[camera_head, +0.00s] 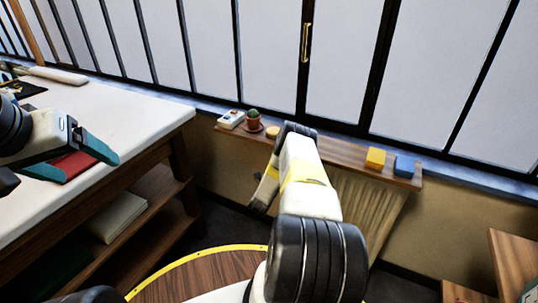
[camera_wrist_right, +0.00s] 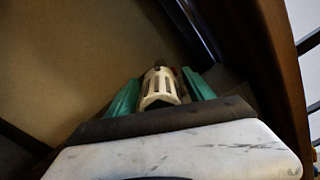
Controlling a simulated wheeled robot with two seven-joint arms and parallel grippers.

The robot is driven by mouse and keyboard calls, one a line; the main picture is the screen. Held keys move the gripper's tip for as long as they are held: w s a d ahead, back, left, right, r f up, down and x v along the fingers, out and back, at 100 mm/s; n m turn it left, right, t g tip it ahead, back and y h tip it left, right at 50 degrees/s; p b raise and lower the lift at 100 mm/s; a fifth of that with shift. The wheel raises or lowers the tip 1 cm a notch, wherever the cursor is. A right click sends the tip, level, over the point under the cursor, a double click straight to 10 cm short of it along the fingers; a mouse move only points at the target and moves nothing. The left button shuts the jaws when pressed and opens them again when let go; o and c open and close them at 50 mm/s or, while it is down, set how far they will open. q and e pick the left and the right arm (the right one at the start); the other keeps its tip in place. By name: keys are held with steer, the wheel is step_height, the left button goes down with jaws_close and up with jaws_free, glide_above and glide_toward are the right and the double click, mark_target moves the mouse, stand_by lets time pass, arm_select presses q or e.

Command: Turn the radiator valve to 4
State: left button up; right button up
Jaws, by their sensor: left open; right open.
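The radiator valve (camera_wrist_right: 158,90) is a cream, ribbed knob with a small red part near its far end, in the right wrist view. My right gripper (camera_wrist_right: 162,78) is open, with one green finger on each side of the knob; whether they touch it I cannot tell. In the head view the valve and the right fingertips are hidden behind my right arm. The radiator (camera_head: 365,212) shows below the wooden sill. My left gripper (camera_head: 88,162) is open and empty, above the white worktable at the left. I cannot read any number on the valve.
The wooden sill (camera_head: 345,157) holds a potted cactus (camera_head: 253,120), a white box (camera_head: 231,119), a yellow block (camera_head: 376,158) and a blue block (camera_head: 404,166). The worktable (camera_head: 130,110) bears a red item (camera_head: 75,165). A round yellow-edged wooden top (camera_head: 200,268) is below.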

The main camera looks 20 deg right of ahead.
steer(key=v, duration=0.7)
steer(key=shift+s+a, duration=0.2)
